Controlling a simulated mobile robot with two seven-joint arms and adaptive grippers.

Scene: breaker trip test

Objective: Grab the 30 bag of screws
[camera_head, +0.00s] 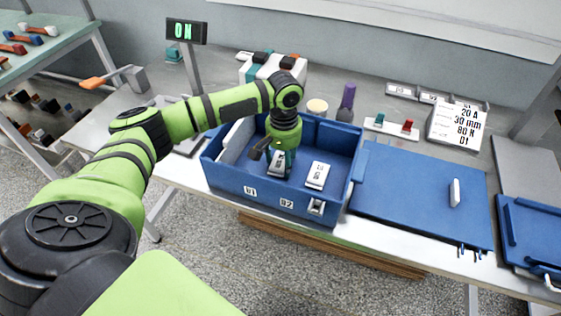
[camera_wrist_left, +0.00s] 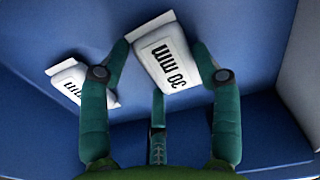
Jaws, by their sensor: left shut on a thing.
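A white bag of screws (camera_wrist_left: 168,62) printed "30 mm" sits between the teal fingers of my left gripper (camera_wrist_left: 160,62) in the left wrist view. In the head view my left gripper (camera_head: 277,160) reaches down into the blue crate (camera_head: 232,181), shut on that bag (camera_head: 277,166), which is partly covered by the fingers. A second white bag (camera_head: 317,175) lies to the right on the crate floor. It also shows at the left of the left wrist view (camera_wrist_left: 72,85), its label partly hidden behind a finger. My right gripper is not in view.
The crate front is marked "01" and "02". A blue lid panel (camera_head: 420,190) lies to its right. A sign (camera_head: 457,127) reads 20 A, 30 mm, 80 N, D1. A purple-capped bottle (camera_head: 346,103) stands behind the crate. A lit display (camera_head: 186,32) reads "ON".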

